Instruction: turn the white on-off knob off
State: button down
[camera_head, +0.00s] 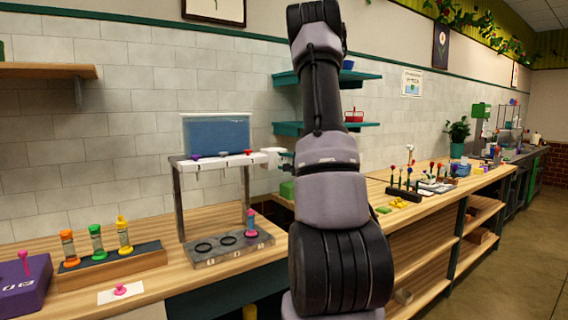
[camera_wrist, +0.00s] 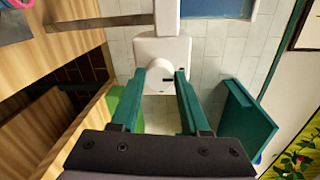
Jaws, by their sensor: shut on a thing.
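The white on-off knob (camera_wrist: 158,76) is a pale, rounded piece on the front of a white box (camera_wrist: 172,50) in the wrist view. My gripper (camera_wrist: 160,78) has its two teal fingers on either side of the knob, shut on it. In the head view the white box (camera_head: 272,156) sits at the right end of the white rail under the blue water tank (camera_head: 216,136). My arm hides most of the gripper there, and the knob's exact turn cannot be told.
The tank's stand has a grey base (camera_head: 226,246) with dark rings and a pink-and-purple tube (camera_head: 251,225). A wooden rack (camera_head: 110,262) of capped tubes stands left. Teal shelves (camera_head: 287,128) hang behind my arm. A green block (camera_head: 287,189) lies below the box.

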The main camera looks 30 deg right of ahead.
jog(key=shift+c, duration=2)
grip_release()
jog(key=s, duration=1.1)
jog(key=shift+d+r, duration=0.2)
jog(key=shift+r, duration=0.15)
jog(key=shift+w, duration=0.1)
